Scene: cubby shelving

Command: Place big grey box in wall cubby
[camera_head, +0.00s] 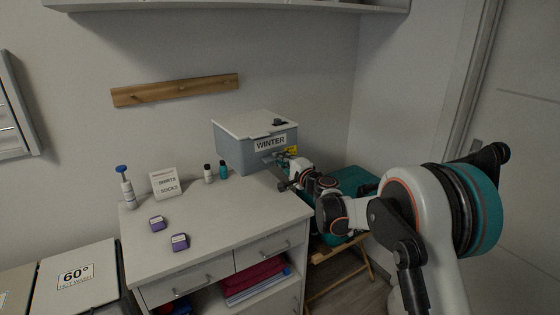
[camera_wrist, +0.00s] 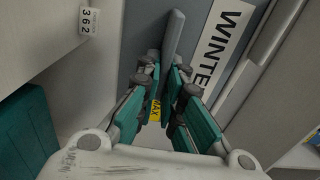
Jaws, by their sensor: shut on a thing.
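The big grey box (camera_head: 233,150) has a pale lid and a "WINTER" label. It is at the back right of the white cabinet top; whether it rests there or is slightly raised I cannot tell. My gripper (camera_head: 284,164) is at its front, below the label. In the wrist view the box (camera_wrist: 140,28) fills the upper middle, and my gripper (camera_wrist: 167,66) is shut on its grey handle (camera_wrist: 174,35). A white wall unit (camera_head: 225,5) shows at the top edge; its inside is out of view.
The cabinet top (camera_head: 215,208) holds a pump bottle (camera_head: 127,188), a small sign (camera_head: 164,183), two small bottles and two purple items. A wooden hook rail (camera_head: 176,89) is on the wall. A teal thing (camera_head: 350,180) on a wooden stand is right of the cabinet.

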